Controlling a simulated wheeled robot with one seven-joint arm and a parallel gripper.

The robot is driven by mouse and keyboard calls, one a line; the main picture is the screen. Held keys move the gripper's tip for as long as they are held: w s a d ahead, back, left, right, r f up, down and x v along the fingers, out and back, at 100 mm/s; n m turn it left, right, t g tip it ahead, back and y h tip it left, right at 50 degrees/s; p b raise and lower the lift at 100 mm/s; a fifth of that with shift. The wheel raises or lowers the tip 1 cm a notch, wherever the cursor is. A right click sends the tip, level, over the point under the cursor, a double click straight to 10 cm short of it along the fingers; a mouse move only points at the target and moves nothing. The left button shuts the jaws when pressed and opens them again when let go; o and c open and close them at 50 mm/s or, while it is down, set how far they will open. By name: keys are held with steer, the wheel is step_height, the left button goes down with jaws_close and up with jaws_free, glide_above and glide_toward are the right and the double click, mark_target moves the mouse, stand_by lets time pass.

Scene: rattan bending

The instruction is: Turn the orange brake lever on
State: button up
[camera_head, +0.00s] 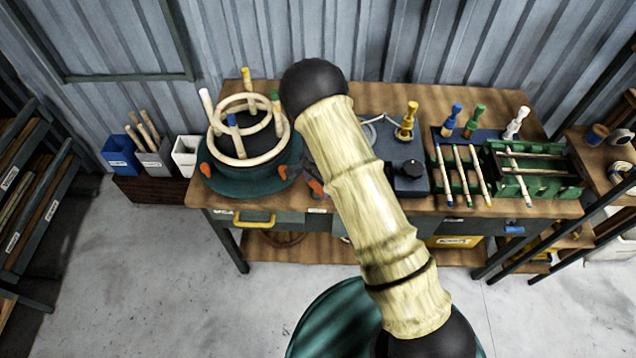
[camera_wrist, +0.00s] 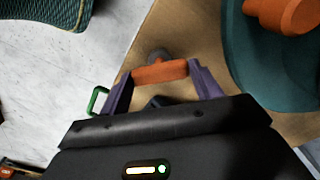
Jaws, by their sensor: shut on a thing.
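The orange brake lever (camera_wrist: 160,72) shows in the wrist view as a short orange bar by the bench edge, with a dark round pivot just beyond it. My gripper (camera_wrist: 160,76) has its two purple fingers at the two ends of this bar and is shut on it. In the head view my arm covers most of this spot; a bit of orange (camera_head: 315,187) shows at its left side, near the bench's front edge. My gripper is largely hidden there. I cannot tell the lever's on or off position.
A round green bending form (camera_head: 250,182) with rattan rings and orange clamps stands left of my arm; its edge is close right of my gripper in the wrist view. A dark box (camera_head: 408,178) and a green rack (camera_head: 530,180) stand to the right. The floor in front is clear.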

mark_target(318, 186)
steer(key=m, duration=0.4)
steer(key=shift+r+m+p, duration=0.1)
steer(key=shift+m+p, duration=0.2)
steer(key=m, duration=0.4)
steer(key=shift+p, duration=0.4)
steer(key=shift+w+m, duration=0.1)
steer(key=shift+m, duration=0.3)
steer(key=o, duration=1)
step_height(318, 186, up, 17)
steer(key=shift+r+b, duration=0.15)
steer(key=shift+b, duration=1)
